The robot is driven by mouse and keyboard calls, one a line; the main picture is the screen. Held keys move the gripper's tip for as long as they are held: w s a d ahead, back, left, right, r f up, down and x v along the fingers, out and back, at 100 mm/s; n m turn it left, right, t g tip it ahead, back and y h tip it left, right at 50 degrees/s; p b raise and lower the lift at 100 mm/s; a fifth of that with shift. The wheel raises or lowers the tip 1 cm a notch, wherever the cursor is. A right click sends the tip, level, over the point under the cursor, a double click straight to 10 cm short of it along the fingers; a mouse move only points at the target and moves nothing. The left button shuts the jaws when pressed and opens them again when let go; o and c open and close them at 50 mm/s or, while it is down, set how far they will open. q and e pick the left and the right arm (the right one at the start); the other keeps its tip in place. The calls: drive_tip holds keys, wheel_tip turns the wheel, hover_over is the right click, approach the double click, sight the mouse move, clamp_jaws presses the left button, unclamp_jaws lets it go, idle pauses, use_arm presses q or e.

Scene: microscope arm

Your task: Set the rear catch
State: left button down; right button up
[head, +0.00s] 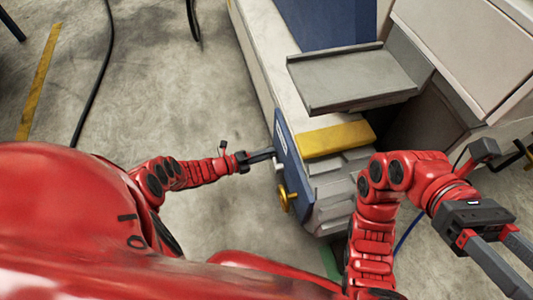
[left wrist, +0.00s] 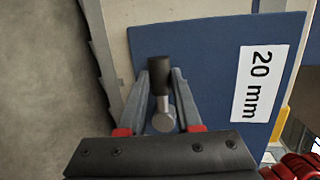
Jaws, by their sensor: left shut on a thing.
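The catch shows in the left wrist view as a small lever with a black grip (left wrist: 159,72) and a round silver end (left wrist: 163,121), against a blue plate (left wrist: 208,60) labelled "20 mm". My left gripper (left wrist: 165,78) has its two fingers on either side of the lever and is shut on it. In the head view my left gripper (head: 270,154) reaches the blue plate (head: 291,165) on the machine's near end, and the lever is mostly hidden. My right gripper (head: 516,272) is at the lower right, fingers apart, with nothing seen between them; its tips are near the picture edge.
A grey tray (head: 352,78) overhangs behind. The concrete floor left of the machine is mostly clear, with a black cable (head: 97,75).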

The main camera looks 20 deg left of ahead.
use_arm(q)
drive_tip(key=shift+f, duration=0.1)
use_arm(e)
drive_tip(key=shift+s+d+t, duration=0.25)
drive_tip(key=shift+s+t, duration=0.05)
drive_tip(key=shift+t, duration=0.1)
use_arm(q)
drive_tip(key=c, duration=0.6)
unclamp_jaws()
use_arm(e)
drive_tip(key=shift+w, duration=0.1)
